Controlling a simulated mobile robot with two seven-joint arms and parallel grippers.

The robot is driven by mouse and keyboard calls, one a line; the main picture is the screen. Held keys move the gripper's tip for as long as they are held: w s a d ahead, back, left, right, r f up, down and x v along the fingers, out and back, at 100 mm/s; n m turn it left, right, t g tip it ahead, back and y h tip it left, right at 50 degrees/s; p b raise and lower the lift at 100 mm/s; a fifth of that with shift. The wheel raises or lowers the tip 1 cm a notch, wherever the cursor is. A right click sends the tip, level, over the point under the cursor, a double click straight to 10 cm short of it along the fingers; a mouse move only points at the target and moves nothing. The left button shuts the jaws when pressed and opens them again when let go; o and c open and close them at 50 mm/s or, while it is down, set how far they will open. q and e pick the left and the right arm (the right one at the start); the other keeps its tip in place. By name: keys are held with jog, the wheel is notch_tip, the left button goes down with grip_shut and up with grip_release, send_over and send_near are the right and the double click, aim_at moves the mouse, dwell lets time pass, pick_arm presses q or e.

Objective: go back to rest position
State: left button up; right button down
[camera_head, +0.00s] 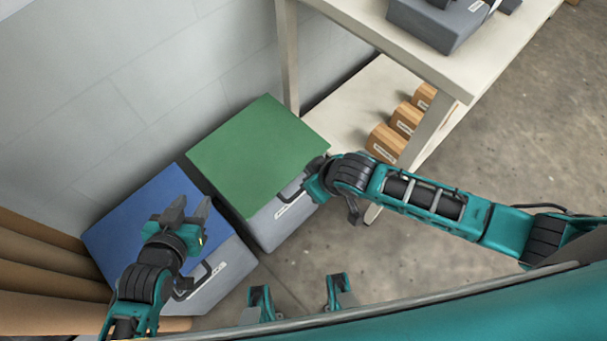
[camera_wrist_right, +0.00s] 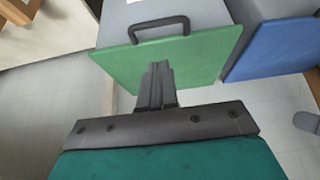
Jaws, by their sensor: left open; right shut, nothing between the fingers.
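My left gripper (camera_head: 187,212) is open and empty, with its two dark fingers over the blue top of a grey box (camera_head: 146,222) in the head view. My right gripper (camera_head: 312,184) is beside the handled front of a grey box with a green top (camera_head: 258,150). Its fingertips are hard to make out there. In the right wrist view the right fingers (camera_wrist_right: 158,82) are together with nothing between them, seen against the green top (camera_wrist_right: 180,58). I cannot tell whether they touch it.
A pale shelf table (camera_head: 455,70) stands at the upper right with a grey case (camera_head: 432,24) on it. Several small cardboard boxes (camera_head: 405,119) sit on its lower shelf. Brown rolls (camera_head: 45,270) lie at the left, by the wall. The concrete floor (camera_head: 400,270) at the right is clear.

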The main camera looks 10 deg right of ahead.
notch_tip(320, 180, up, 6)
jog(key=s+m+t+y+p, duration=0.1)
jog(key=s+m+t+y, duration=0.1)
jog(key=t, duration=0.1)
jog(key=s+d+r+m+t+h, duration=0.1)
jog(key=s+d+m+t+h, duration=0.1)
jog(key=d, duration=0.8)
jog(key=shift+s+d+r+m+t+h, duration=0.2)
jog(key=shift+s+d+m+t+h, duration=0.15)
jog(key=shift+t+h, duration=0.25)
jog(key=shift+a, duration=0.1)
